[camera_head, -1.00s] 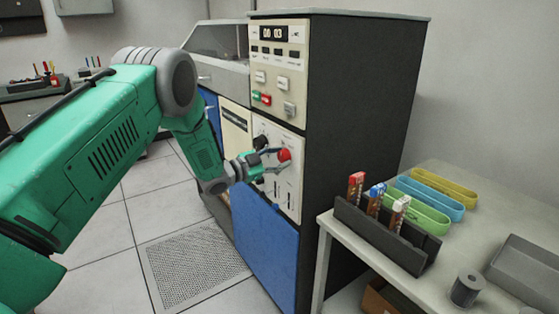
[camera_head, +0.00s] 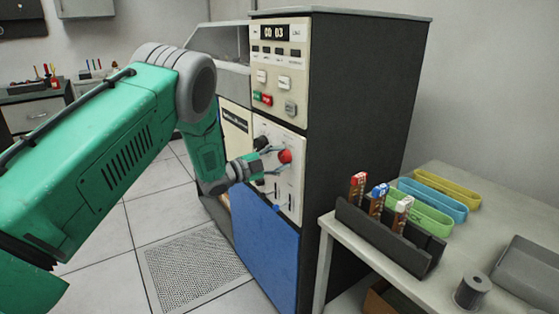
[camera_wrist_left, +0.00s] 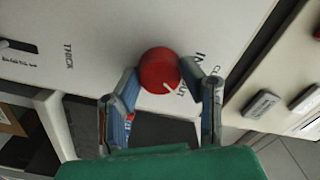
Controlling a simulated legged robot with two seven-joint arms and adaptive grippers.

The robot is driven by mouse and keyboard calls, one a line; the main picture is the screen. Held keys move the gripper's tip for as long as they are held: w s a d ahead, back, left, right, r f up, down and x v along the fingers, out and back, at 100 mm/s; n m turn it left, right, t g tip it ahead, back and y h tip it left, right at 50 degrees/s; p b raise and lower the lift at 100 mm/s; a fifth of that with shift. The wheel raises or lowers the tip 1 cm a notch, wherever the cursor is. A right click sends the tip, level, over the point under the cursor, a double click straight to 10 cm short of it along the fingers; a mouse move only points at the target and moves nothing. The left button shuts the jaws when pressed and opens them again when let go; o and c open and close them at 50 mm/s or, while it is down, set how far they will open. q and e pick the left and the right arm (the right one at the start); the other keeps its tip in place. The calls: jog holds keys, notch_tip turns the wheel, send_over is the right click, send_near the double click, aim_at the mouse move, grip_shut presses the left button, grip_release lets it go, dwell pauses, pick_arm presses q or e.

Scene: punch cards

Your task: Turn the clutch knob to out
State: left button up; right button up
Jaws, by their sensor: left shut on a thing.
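The clutch knob is the round red knob (camera_head: 285,156) on the cream lower panel (camera_head: 291,204) of the tall machine. In the left wrist view the red knob (camera_wrist_left: 159,66) has a white pointer line slanting down and right, toward the OUT lettering (camera_wrist_left: 183,89). The IN lettering lies above and right of OUT, partly hidden by a fingertip. My left gripper (camera_wrist_left: 160,74) is shut on the knob, one fingertip on each side. In the head view my left gripper (camera_head: 273,156) reaches the knob from the left. My right gripper is not in view.
A black knob (camera_head: 260,142) sits left of the red one on the same panel. Buttons and a display (camera_head: 275,32) are above. A table (camera_head: 455,235) at the right holds a dark card rack (camera_head: 385,238), coloured trays and a grey spool (camera_head: 469,291).

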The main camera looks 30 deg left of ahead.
pick_arm(q)
jog(key=shift+d+f, duration=0.15)
jog(key=shift+d, duration=0.1)
jog(key=o, duration=1.1)
jog(key=shift+d, duration=0.1)
jog(key=v, duration=1.2)
jog(key=shift+w, duration=0.1)
